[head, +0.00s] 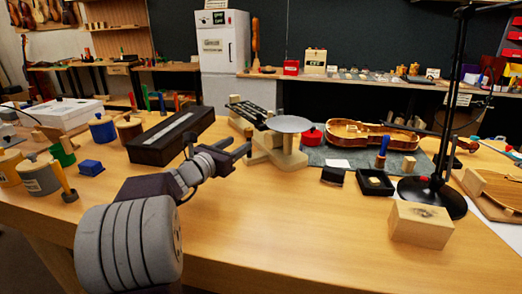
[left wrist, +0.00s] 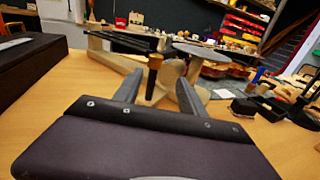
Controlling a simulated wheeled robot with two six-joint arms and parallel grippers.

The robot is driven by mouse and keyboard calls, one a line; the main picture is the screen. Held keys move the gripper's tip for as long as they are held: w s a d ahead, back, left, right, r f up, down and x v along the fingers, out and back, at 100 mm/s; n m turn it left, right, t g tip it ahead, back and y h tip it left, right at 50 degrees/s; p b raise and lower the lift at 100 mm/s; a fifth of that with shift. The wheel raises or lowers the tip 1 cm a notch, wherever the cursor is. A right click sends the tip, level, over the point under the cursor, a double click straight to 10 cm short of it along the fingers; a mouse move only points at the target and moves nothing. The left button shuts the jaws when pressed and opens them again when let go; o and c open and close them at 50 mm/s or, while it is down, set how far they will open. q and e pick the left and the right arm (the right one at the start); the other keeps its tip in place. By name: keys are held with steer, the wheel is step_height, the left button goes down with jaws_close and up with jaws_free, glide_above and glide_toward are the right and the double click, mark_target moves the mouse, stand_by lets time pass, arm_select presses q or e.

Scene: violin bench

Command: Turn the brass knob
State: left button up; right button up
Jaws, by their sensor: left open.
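A wooden stand (head: 278,153) with a grey round disc (head: 289,124) on top stands near the middle of the bench. The disc also shows in the left wrist view (left wrist: 201,52). A small upright brown-gold cylinder, which looks like the brass knob (left wrist: 154,74), shows in the left wrist view in front of the stand's pale wood. My left gripper (head: 243,146) is open just left of the stand. In the left wrist view its fingers are apart, with the knob seen between them; I cannot tell how deep it sits. My right gripper is not in view.
A long black box (head: 172,136) lies left of the stand. A violin body (head: 372,136) lies on a grey mat (head: 318,157) to the right. A black lamp (head: 432,190) and a wooden block (head: 420,223) stand farther right. The front middle of the bench is clear.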

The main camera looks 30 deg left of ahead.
mark_target(246, 132)
arm_select(q)
steer(key=shift+n+y, duration=0.3)
steer(key=shift+n, duration=0.1)
steer(key=w, duration=0.6)
steer(key=w+r, duration=0.1)
steer(key=w, duration=0.2)
steer(key=shift+a+b, duration=0.35)
steer(key=shift+b, duration=0.05)
